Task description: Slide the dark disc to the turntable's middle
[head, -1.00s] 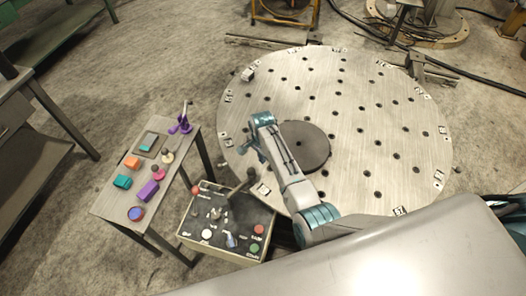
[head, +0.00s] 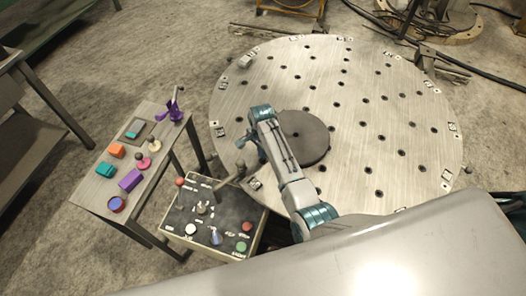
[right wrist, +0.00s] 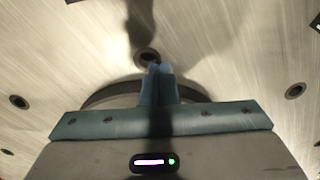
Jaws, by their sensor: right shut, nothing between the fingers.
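The dark disc (head: 308,134) lies flat on the round steel turntable (head: 400,130), left of and nearer to me than its middle. My right forearm covers the disc's left edge. My right gripper (head: 241,142) is low over the turntable's left part, to the left of the disc in the head view. In the right wrist view the teal fingers (right wrist: 158,84) are together and empty over the plate. A dark curved edge, apparently the disc (right wrist: 98,94), shows behind them, mostly hidden by the gripper body. I cannot tell whether the fingers touch it. My left gripper is not in view.
A control box (head: 208,215) with knobs and a lever stands close to the turntable's left rim. A small table (head: 102,190) with coloured blocks is further left. Clamps (head: 244,62) sit on the rim. The turntable right of the disc is clear, with many holes.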

